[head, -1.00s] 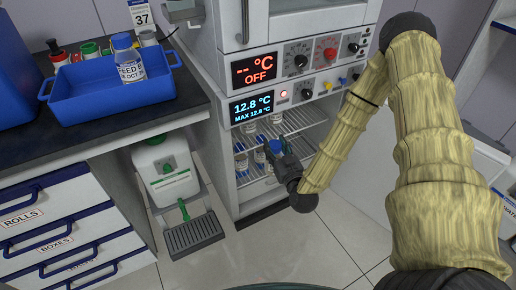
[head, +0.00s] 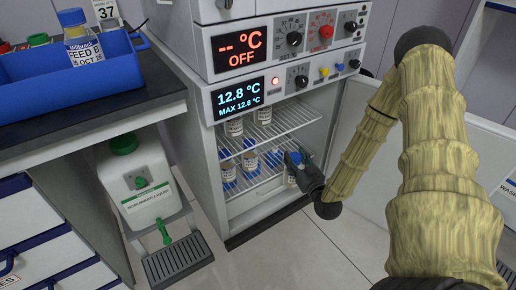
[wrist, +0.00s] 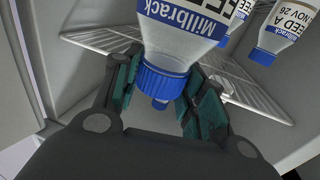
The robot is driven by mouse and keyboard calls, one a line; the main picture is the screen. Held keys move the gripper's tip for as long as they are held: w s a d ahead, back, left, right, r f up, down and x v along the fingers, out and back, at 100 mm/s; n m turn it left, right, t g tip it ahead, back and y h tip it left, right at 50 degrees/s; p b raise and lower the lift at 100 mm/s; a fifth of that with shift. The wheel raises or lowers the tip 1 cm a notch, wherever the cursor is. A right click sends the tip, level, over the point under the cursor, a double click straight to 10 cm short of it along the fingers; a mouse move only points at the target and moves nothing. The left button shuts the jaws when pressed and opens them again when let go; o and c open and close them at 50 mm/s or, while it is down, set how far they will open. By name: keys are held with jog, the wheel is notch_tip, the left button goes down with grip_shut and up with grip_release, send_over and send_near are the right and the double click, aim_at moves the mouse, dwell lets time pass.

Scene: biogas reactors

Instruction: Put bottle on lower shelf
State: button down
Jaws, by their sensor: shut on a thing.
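My gripper (head: 296,160) is at the open front of the small fridge (head: 215,185). It is shut on the blue cap of a clear bottle (wrist: 180,45) with a white and blue Millbrack label. In the head view the held bottle (head: 290,179) is mostly hidden by my gripper. It hangs in front of the right part of the lower wire shelf (head: 262,178); I cannot tell whether it touches the shelf. Several similar bottles (head: 250,161) stand on the lower shelf. Others (head: 235,128) stand on the upper wire shelf (head: 290,116).
The fridge door (head: 375,165) stands open at the right. Displays and knobs (head: 240,94) sit above the opening. A blue tray (head: 75,80) with a labelled bottle (head: 82,45) is on the left counter. A white canister (head: 140,190) stands below. Some floor in front is clear.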

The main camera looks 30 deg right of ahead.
jog(key=w+d+f+b, duration=0.2)
jog(key=w+b, duration=0.5)
jog(key=w, duration=1)
jog(key=shift+d+f, duration=0.15)
jog(key=shift+f, duration=0.55)
jog(key=shift+f+b, duration=0.15)
jog(key=shift+b, duration=0.15)
jog(key=c, duration=0.8)
grip_release()
jog(key=s+p, duration=0.1)
jog(key=s, duration=0.3)
jog(key=s+a+p, duration=0.1)
jog(key=s, duration=0.3)
jog(key=s+p, duration=0.2)
jog(key=s, duration=0.1)
jog(key=shift+s+a, duration=0.35)
jog(key=shift+s, duration=0.05)
